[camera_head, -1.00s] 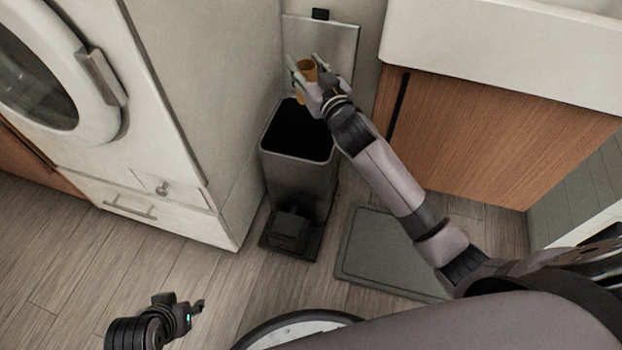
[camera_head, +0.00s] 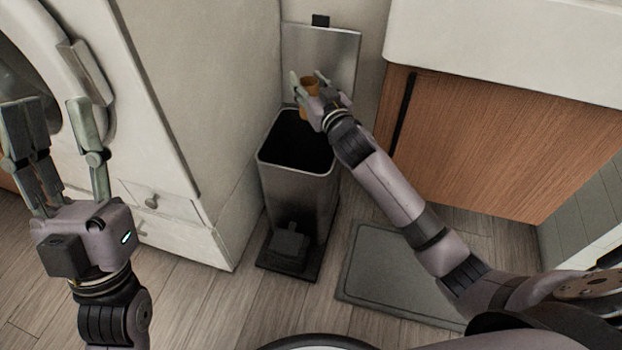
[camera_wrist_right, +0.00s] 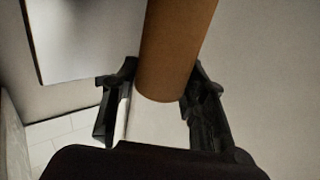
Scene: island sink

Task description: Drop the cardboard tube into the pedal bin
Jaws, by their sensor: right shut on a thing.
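The brown cardboard tube (camera_head: 308,88) is in my right gripper (camera_head: 312,86), whose fingers are shut on its sides. In the right wrist view the tube (camera_wrist_right: 176,50) sits between the two dark fingers (camera_wrist_right: 160,100). The gripper and tube are above the far part of the pedal bin's opening. The pedal bin (camera_head: 290,190) is a tall grey metal box with a dark interior. Its lid (camera_head: 335,55) stands upright behind it, open. My left gripper (camera_head: 55,110) is raised at the left, its fingers apart and empty, in front of the white appliance.
A white cabinet side (camera_head: 205,70) stands close to the left of the bin. A wood-fronted cabinet (camera_head: 490,150) is on the right, under a white sink (camera_head: 520,45). A grey mat (camera_head: 390,275) lies on the floor right of the bin.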

